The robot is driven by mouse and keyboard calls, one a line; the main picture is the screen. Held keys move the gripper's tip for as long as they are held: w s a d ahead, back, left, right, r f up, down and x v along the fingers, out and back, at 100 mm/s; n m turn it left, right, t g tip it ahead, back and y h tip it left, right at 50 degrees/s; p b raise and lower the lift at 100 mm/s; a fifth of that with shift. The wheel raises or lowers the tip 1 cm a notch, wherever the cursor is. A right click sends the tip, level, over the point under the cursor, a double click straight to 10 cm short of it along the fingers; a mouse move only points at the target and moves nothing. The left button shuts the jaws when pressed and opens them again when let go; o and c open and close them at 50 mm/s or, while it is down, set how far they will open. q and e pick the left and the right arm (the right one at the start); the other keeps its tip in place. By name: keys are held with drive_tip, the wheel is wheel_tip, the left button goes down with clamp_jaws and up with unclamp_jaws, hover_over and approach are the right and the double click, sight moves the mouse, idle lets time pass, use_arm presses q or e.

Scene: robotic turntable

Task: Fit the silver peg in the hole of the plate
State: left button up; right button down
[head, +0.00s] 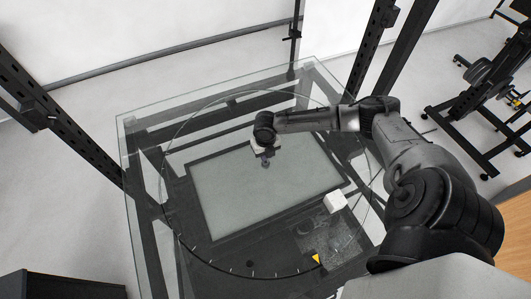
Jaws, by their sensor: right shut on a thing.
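My right gripper (265,158) hangs over the light grey-green rectangular panel (230,200) in the middle of the glass-topped turntable. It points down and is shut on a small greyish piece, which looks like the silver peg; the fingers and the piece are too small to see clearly. A small white block (335,201) sits near the panel's lower right corner, apart from the gripper. I cannot make out the plate's hole in this view. My left gripper is not in view.
The turntable's glass top (135,150) has dark frame bars beneath it. A dark speckled square (335,237) and a yellow triangular marker (316,259) lie at the lower right. Dark upright posts (370,45) stand around the table. Most of the panel is clear.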

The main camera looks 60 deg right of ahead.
drive_tip(key=shift+p, duration=0.35)
idle(0.5)
drive_tip(key=shift+p, duration=0.3)
idle(0.5)
drive_tip(key=shift+f, duration=0.2)
idle(0.4)
drive_tip(key=shift+f+b, duration=0.5)
drive_tip(key=shift+f, duration=0.3)
drive_tip(key=shift+f, duration=0.55)
drive_tip(key=c, duration=1)
unclamp_jaws()
drive_tip(key=shift+r, duration=0.1)
